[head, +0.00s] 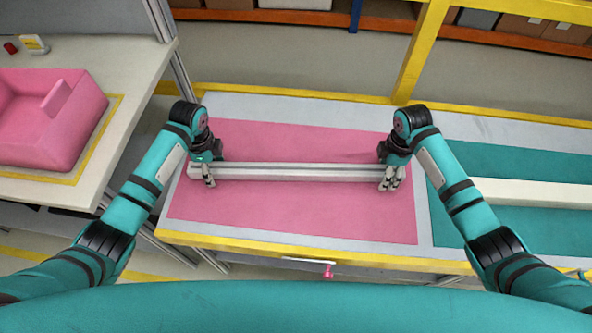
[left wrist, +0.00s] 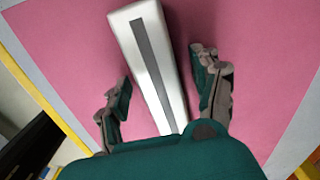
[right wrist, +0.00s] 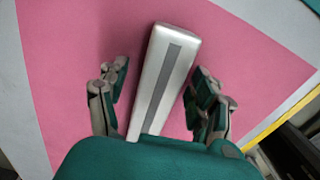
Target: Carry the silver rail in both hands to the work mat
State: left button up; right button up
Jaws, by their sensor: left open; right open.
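The silver rail (head: 295,172) lies left to right across the pink mat (head: 290,218). A darker grey stripe runs along its top in the left wrist view (left wrist: 151,68) and in the right wrist view (right wrist: 160,80). My left gripper (head: 208,178) is open at the rail's left end, with one finger on each side of it and gaps between. My right gripper (head: 390,181) is open around the right end in the same way. Parts of both rail ends are hidden by the grippers in the head view.
A teal mat (head: 480,160) with a white bar (head: 530,193) lies to the right on the same table. A pink block-shaped part (head: 50,120) stands on a side table at left. A yellow post (head: 420,50) rises behind the table. The pink mat's front is clear.

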pick_arm(q)
grip_shut()
pick_arm(e)
grip_shut()
pick_arm(q)
jog(key=shift+r, duration=0.1)
pick_arm(e)
jog(key=shift+r, duration=0.1)
